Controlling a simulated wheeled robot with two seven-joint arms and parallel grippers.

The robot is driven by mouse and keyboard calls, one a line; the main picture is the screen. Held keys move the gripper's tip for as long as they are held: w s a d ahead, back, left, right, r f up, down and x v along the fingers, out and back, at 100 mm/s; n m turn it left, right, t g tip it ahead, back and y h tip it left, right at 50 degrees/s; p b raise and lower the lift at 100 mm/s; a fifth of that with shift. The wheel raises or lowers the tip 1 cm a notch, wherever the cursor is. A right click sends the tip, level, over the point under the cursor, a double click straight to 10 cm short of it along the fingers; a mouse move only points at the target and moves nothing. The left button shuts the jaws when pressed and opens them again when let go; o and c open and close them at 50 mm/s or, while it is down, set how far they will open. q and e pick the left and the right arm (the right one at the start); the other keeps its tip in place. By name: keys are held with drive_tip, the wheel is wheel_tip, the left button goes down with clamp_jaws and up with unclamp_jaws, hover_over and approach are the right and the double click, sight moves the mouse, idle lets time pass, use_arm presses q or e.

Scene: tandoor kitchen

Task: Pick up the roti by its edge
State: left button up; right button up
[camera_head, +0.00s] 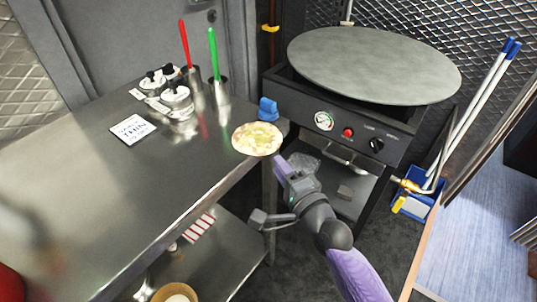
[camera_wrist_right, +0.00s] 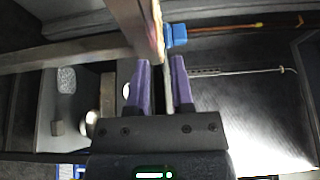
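The roti (camera_head: 257,138) is a round, pale flatbread with a yellow-green topping. It lies at the right corner of the steel table, its near right edge at the table's edge. In the right wrist view a thin tan rim, apparently the roti seen edge-on (camera_wrist_right: 157,32), shows just beyond the fingertips. My right gripper (camera_head: 279,163) is just right of and below the roti in the head view. In the wrist view its two purple fingers (camera_wrist_right: 162,62) stand apart. I see nothing clearly clamped between them; contact with the roti cannot be told. My left gripper is not in view.
A label card (camera_head: 133,129), lidded jars (camera_head: 177,98) and red- and green-handled tools in holders stand farther back. A black stove with a large round griddle (camera_head: 375,63) stands behind my right gripper.

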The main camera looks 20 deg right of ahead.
sight(270, 146)
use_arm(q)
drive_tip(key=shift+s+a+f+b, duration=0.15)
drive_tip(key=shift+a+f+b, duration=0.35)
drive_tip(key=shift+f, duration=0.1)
use_arm(e)
drive_tip(key=x, duration=0.5)
drive_tip(key=shift+c, duration=0.2)
drive_tip(key=shift+f, duration=0.1)
clamp_jaws()
wheel_tip(270, 146, up, 3)
drive_tip(key=p, duration=0.3)
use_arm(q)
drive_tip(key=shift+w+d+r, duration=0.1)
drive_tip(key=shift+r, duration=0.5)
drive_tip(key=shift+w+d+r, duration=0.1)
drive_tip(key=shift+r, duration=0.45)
use_arm(e)
drive_tip(key=shift+f, duration=0.25)
